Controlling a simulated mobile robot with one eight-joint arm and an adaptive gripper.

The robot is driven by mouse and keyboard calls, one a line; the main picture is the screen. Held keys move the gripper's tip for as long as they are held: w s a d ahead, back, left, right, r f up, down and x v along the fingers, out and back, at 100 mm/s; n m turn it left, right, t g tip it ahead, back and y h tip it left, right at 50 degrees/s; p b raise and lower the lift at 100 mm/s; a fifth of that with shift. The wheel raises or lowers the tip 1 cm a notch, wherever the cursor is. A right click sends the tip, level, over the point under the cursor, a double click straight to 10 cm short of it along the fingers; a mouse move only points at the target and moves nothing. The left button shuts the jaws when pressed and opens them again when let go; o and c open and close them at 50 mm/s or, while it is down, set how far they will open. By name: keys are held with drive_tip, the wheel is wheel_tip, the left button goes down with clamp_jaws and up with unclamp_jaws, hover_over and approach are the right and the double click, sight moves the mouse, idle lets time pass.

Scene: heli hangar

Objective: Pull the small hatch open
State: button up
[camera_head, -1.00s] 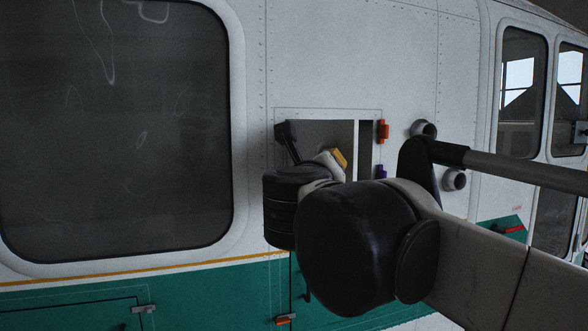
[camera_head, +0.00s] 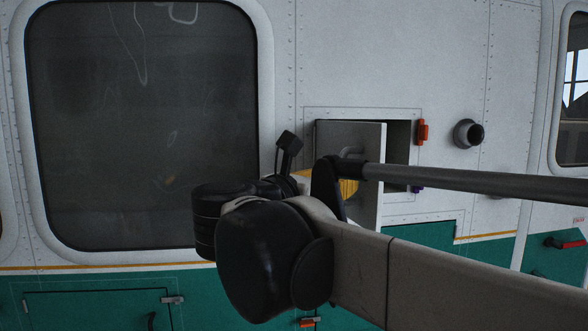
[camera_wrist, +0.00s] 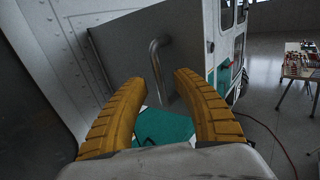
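The small hatch (camera_head: 366,135) is a grey panel that stands swung out from the white helicopter side, with a dark opening (camera_head: 399,140) to its right. Its bent metal handle (camera_head: 352,151) shows partly behind my arm. The wrist view shows the hatch panel (camera_wrist: 120,50) and the handle (camera_wrist: 158,66) more fully. My gripper (camera_wrist: 158,82) has its two yellow ribbed fingers spread apart, with the handle appearing between and just beyond the tips. I cannot tell whether a finger touches it. In the head view a yellow finger (camera_head: 347,188) shows beside the panel, mostly hidden by my arm.
A red latch (camera_head: 422,132) sits right of the opening, and a round port (camera_head: 468,134) sticks out farther right. A large dark window (camera_head: 145,120) is at left. In the wrist view a table with items (camera_wrist: 298,65) stands far right, with open floor before it.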

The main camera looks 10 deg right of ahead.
drive_tip(key=shift+x, duration=1.45)
clamp_jaws()
drive_tip(key=a, duration=0.5)
drive_tip(key=shift+w+a, duration=0.2)
drive_tip(key=shift+w, duration=0.2)
drive_tip(key=shift+c, duration=0.2)
unclamp_jaws()
drive_tip(key=shift+o, duration=0.2)
drive_tip(key=shift+s+a, duration=0.1)
drive_tip(key=shift+a, duration=0.05)
